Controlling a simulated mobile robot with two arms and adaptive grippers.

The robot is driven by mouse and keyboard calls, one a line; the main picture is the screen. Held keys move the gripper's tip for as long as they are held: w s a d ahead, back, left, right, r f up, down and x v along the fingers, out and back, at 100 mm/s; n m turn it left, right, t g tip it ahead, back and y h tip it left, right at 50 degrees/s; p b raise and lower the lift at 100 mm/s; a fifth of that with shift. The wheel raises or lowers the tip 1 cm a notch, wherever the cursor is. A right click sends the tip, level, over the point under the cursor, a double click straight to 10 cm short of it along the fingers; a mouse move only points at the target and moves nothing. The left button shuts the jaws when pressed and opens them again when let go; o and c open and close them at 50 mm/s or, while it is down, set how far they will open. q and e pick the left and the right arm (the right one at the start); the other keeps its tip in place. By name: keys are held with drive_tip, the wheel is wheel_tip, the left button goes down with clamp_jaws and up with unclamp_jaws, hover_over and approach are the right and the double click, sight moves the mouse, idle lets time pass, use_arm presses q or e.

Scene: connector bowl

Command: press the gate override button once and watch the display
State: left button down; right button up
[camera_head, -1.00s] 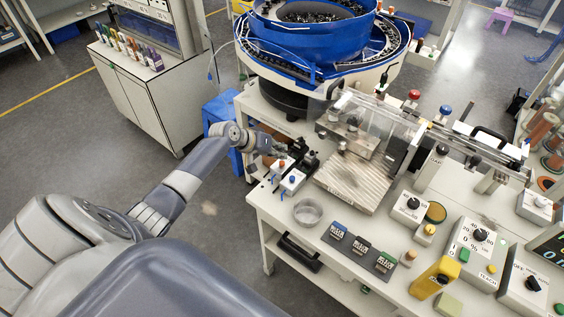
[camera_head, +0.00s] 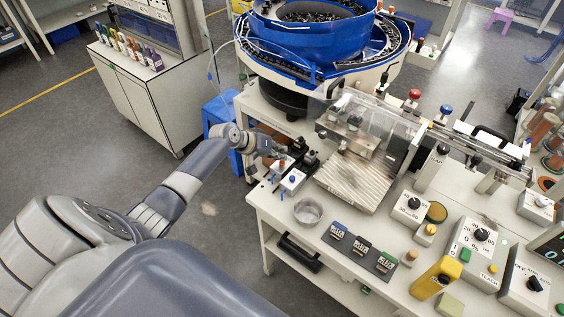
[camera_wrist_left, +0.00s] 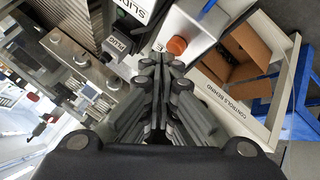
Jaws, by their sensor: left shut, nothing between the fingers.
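My left gripper (camera_head: 283,153) is shut and empty at the left end of the bench, over a small white box (camera_head: 275,169) with an orange button. In the left wrist view the shut fingertips (camera_wrist_left: 162,66) appear just below and left of the orange button (camera_wrist_left: 177,45); whether they touch it I cannot tell. The box's label is mostly hidden by the fingers, so I cannot read it. A second white box with a blue button (camera_head: 292,179) stands beside it. A dark display (camera_head: 547,243) is cut off at the right edge. My right gripper is not in view.
A blue bowl feeder (camera_head: 320,60) stands behind. A clear guard (camera_head: 375,125) and ribbed plate (camera_head: 345,183) lie right of the gripper. A glass dish (camera_head: 308,211) and several control boxes are on the bench. A frame marked "controls behind" (camera_wrist_left: 240,115) is close in the wrist view.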

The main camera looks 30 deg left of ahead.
sight(280, 162)
use_arm(q)
drive_tip(key=shift+f+b, duration=0.4)
drive_tip(key=shift+f, duration=0.2)
idle(0.4)
idle(0.3)
drive_tip(key=shift+r+p, duration=0.9)
drive_tip(key=shift+r, duration=0.1)
wheel_tip(280, 162, up, 5)
drive_tip(key=p, duration=0.4)
idle(0.5)
